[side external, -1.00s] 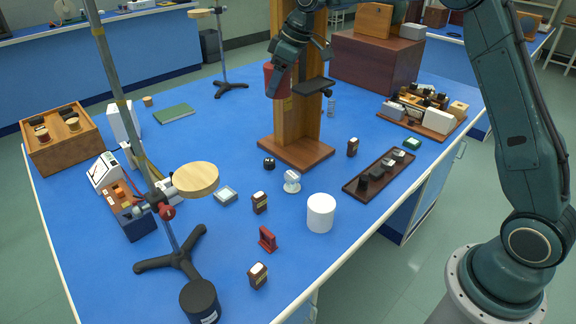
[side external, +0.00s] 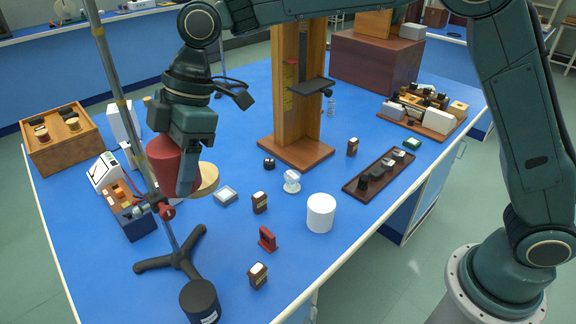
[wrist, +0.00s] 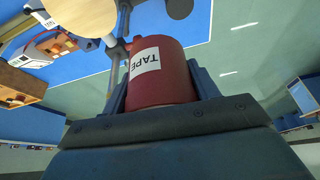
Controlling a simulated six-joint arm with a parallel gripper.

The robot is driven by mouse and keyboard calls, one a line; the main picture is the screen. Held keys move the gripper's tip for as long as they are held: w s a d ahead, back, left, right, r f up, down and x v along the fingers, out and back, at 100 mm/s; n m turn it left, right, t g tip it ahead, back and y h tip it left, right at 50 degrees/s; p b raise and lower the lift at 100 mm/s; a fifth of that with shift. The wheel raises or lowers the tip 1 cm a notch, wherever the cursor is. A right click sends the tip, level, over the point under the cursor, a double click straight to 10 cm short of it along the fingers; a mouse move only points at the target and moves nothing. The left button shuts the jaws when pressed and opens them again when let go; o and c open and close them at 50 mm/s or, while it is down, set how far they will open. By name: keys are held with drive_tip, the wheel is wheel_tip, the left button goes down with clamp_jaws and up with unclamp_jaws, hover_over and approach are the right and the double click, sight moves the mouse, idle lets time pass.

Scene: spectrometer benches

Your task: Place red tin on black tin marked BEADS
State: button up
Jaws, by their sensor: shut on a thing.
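The red tin (side external: 168,166) is between the fingers of my gripper (side external: 186,184), which is shut on it. It is held in the air at the left, close to the stand rod and the round wooden plate. The wrist view shows the red tin (wrist: 172,88) between both fingers, with a white label reading TAPE. The black tin (side external: 199,298) stands on the blue bench at the front left, below and in front of the held tin. A white label shows low on it, but its text is too small to read.
A tripod stand (side external: 176,262) with a tall rod and a round wooden plate (side external: 208,180) stands just behind the black tin. A white cylinder (side external: 321,212), a small red object (side external: 267,239) and small brown bottles (side external: 258,275) stand to the right. A wooden column (side external: 297,110) stands behind.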

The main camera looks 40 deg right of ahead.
drive_tip(key=s+a+n+g, duration=0.1)
drive_tip(key=s+a+n, duration=0.1)
drive_tip(key=s+a, duration=0.35)
hover_over(189, 302)
drive_tip(key=d, duration=0.2)
drive_tip(key=f, duration=1.5)
drive_tip(key=shift+w+a+f, duration=0.1)
drive_tip(key=shift+a+f, duration=0.1)
drive_tip(key=shift+f, duration=0.05)
drive_tip(key=shift+f, duration=0.1)
drive_tip(key=shift+f, duration=2.05)
drive_tip(key=shift+f, duration=0.15)
drive_tip(key=o, duration=1.1)
